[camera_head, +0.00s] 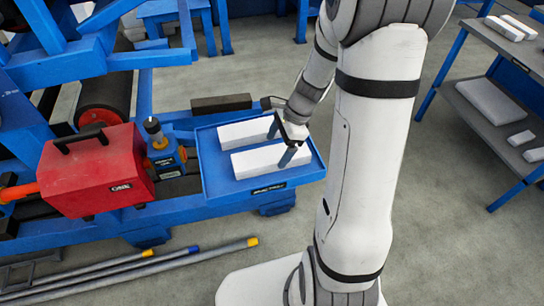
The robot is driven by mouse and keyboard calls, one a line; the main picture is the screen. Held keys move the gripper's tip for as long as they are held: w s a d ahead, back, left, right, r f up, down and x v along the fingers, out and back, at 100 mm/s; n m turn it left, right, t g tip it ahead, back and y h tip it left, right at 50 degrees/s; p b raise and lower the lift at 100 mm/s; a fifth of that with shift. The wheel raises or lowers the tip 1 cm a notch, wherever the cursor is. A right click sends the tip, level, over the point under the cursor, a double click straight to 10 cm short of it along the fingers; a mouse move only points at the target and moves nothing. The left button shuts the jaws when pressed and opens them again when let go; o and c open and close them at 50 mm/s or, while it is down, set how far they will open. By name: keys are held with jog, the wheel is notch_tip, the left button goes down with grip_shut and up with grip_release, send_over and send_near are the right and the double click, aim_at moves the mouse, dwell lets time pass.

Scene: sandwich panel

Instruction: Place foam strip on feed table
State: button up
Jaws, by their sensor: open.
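A blue feed table (215,182) with a raised rim and a dark label on its front edge stands at the middle. Two white foam strips lie on it, side by side: the rear foam strip (239,134) and the front foam strip (255,163). My gripper (281,141) is open at the right part of the strips. One finger is near the rear strip's right end and the other is over the front strip. I cannot tell whether the fingers touch either strip. My gripper hides part of both strips.
A red box (97,172) with a black handle and a small blue device (164,148) stand left of the feed table. Several pipes (150,262) lie on the floor in front. A shelf rack (490,110) with white pieces stands at the right.

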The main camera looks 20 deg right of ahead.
aim_at(272, 154)
jog(key=x, duration=0.4)
jog(key=shift+w+a+f, duration=0.1)
jog(key=shift+a+f, duration=0.1)
jog(key=shift+f, duration=0.05)
jog(key=c, duration=1.2)
jog(key=shift+o, duration=0.2)
jog(key=shift+r, duration=0.15)
